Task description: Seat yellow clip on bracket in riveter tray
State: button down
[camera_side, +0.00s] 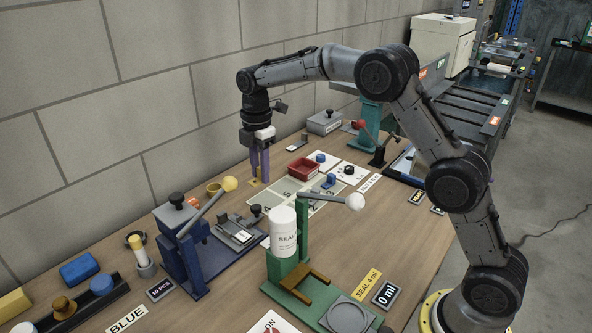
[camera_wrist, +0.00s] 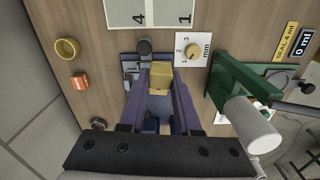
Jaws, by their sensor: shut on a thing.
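My gripper (camera_side: 260,178) points down at the back of the bench, its purple fingers closed. In the wrist view my gripper (camera_wrist: 160,88) is shut on a small yellow block, which I take for the yellow clip (camera_wrist: 160,72). A bit of yellow also shows at the fingertips in the side view. The grey riveter tray (camera_side: 238,232) lies in front of the blue riveter (camera_side: 178,250), with a pale piece in it that may be the bracket. In the wrist view the tray (camera_wrist: 131,68) is partly hidden by the clip and fingers.
A green press (camera_side: 302,235) holding a white SEAL cylinder (camera_side: 283,232) stands right of the riveter. A yellow cup (camera_wrist: 67,48) and an orange block (camera_wrist: 80,81) are left in the wrist view. A red bin (camera_side: 303,170) stands behind. The block wall is close behind my gripper.

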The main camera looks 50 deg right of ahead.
jog(key=w+a+f+n, duration=0.1)
jog(key=w+a+f, duration=0.2)
jog(key=a+f, duration=0.2)
send_over(240, 226)
jog(key=shift+f, duration=2.35)
jog(key=shift+f, duration=1.2)
jog(key=c, duration=0.5)
grip_release()
jog(key=shift+c, duration=0.2)
notch_tip(240, 226, up, 14)
